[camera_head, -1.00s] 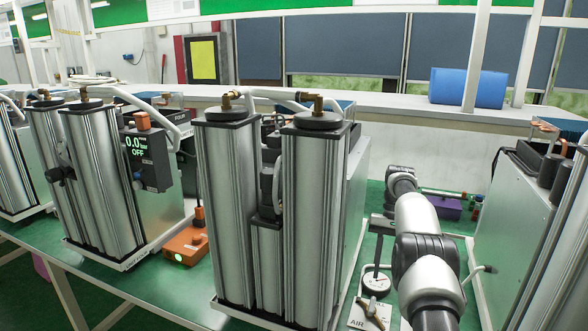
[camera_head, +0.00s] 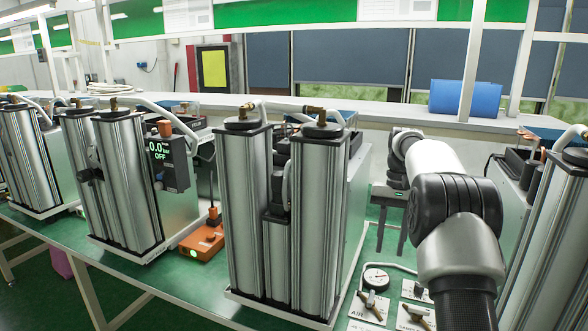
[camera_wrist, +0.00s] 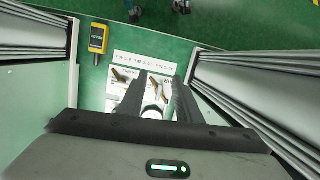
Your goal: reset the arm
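My gripper (camera_head: 391,246) hangs above the green bench, to the right of the middle pair of silver columns (camera_head: 298,215) in the head view. Its two dark fingers point down and stand apart. The wrist view also shows my gripper (camera_wrist: 157,86) with a clear gap between the fingers and nothing held. A round gauge (camera_head: 376,279) and a white valve plate (camera_head: 368,308) lie below and in front of it. In the wrist view, the plates with brass-coloured handles (camera_wrist: 159,83) show beyond and between the fingertips.
Column units stand on both sides of my gripper, with silver columns at the right (camera_head: 545,235) close to my arm. An orange box (camera_head: 203,240) sits left of the middle columns. A yellow device (camera_wrist: 98,38) lies on the bench in the wrist view.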

